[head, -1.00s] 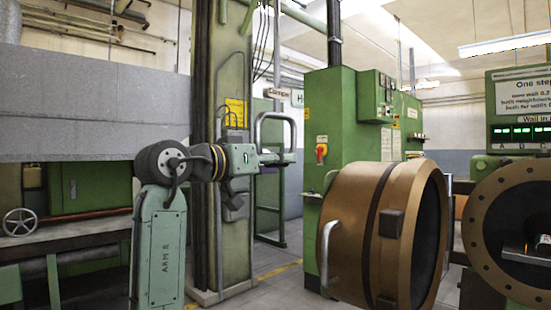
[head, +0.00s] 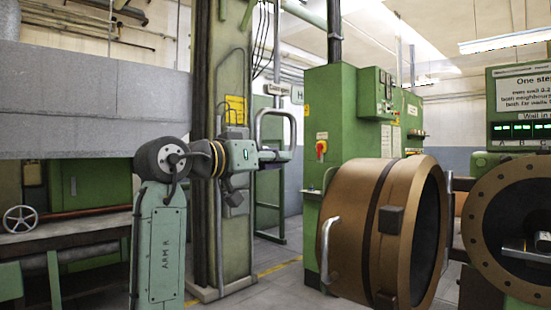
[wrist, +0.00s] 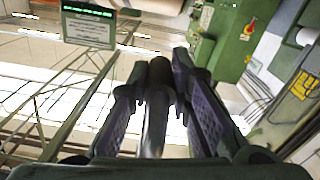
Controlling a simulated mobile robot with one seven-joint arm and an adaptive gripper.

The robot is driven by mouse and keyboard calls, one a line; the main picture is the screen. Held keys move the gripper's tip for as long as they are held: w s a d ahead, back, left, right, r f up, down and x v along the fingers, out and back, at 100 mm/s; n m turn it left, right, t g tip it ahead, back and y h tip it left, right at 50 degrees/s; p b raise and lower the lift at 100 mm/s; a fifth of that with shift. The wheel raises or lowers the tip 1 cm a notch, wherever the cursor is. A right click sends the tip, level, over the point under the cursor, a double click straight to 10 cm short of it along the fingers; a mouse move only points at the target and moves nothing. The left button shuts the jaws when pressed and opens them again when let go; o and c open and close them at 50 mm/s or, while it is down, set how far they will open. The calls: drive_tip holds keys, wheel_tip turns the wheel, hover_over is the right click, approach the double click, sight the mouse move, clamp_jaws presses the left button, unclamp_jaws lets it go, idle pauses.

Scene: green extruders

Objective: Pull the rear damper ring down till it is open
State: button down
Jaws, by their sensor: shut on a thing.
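My gripper (head: 276,156) is in the middle of the head view, at the end of my arm beside the tall green column. In the wrist view my gripper's two dark fingers (wrist: 158,100) with purple pads flank a dark grey bar with a rounded end, and they are shut on it. I take this bar to be the damper ring (wrist: 155,132); only part of it shows. A grey pipe loop (head: 276,112) rises just above my gripper in the head view; I cannot tell whether it is the ring.
A large brown cylinder (head: 348,225) with a side handle stands right of my gripper. A green cabinet (head: 335,115) is behind it. A brown flanged ring (head: 478,225) stands at far right, under a lit panel (head: 520,100). Bare floor (head: 265,288) shows between column and cylinder.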

idle(0.3)
wheel_tip(320, 180, down, 6)
drive_tip(key=b, duration=0.3)
drive_tip(key=shift+f+b, duration=0.25)
drive_tip(key=shift+b, duration=0.15)
drive_tip(key=c, duration=1.6)
unclamp_jaws()
drive_tip(key=shift+o, duration=0.7)
drive_tip(key=shift+w+a+f, duration=0.1)
